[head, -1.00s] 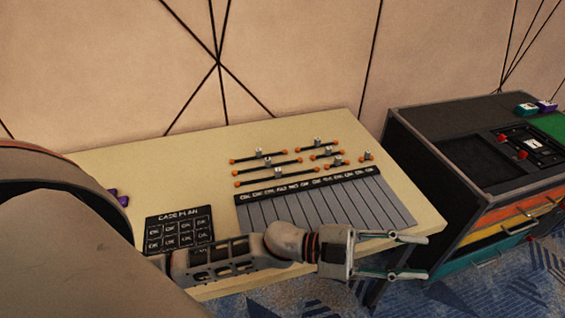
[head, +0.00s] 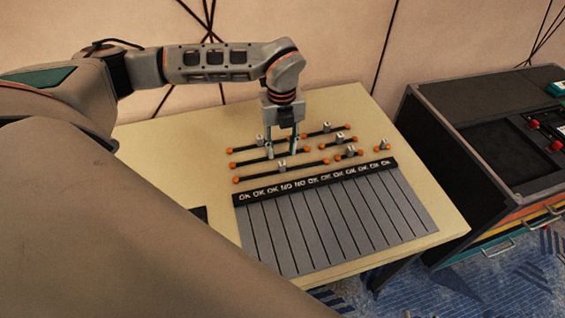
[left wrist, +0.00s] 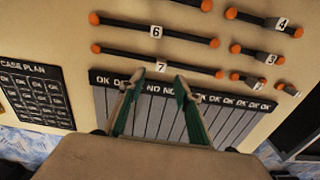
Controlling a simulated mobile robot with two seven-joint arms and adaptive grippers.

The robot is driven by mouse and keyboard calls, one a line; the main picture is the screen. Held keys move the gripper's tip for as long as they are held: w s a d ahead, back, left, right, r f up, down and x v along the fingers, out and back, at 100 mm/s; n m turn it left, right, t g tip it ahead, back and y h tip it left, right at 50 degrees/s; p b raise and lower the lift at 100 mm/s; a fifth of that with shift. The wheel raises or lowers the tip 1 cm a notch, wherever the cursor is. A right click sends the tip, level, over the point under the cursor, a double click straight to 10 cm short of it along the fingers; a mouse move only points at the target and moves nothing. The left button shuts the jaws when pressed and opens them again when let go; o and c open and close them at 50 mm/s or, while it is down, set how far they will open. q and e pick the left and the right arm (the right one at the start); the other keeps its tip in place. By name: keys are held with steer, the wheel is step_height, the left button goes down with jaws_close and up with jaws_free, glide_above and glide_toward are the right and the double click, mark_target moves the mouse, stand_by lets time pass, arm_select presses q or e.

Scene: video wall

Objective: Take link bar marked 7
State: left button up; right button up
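The link bar marked 7 (left wrist: 125,54) is a long black bar with orange ends and a light tag reading 7 in the left wrist view. It lies on the table, nearest the label strip; in the head view it is the front long bar (head: 258,176). My left gripper (head: 283,153) points down above the bars, open and empty. In the left wrist view its fingertips (left wrist: 159,76) are apart, one on each side of the 7 tag in the picture. Its height above the bar is hard to tell. My right gripper is not in view.
The bar marked 6 (left wrist: 125,25) lies parallel behind bar 7. Shorter bars, including one marked 4 (left wrist: 257,18), lie to the right. In front are a label strip (head: 316,180) and grey slotted panel (head: 340,220). A case plan board (left wrist: 38,95) lies left. A dark cabinet (head: 440,130) stands right.

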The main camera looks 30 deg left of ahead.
mark_target(282, 163)
arm_select(q)
step_height(282, 163, down, 3)
steer(key=shift+s+r, duration=0.1)
steer(key=shift+r, duration=0.05)
steer(key=shift+w+f, duration=0.2)
steer(key=shift+f, duration=2.15)
jaws_close()
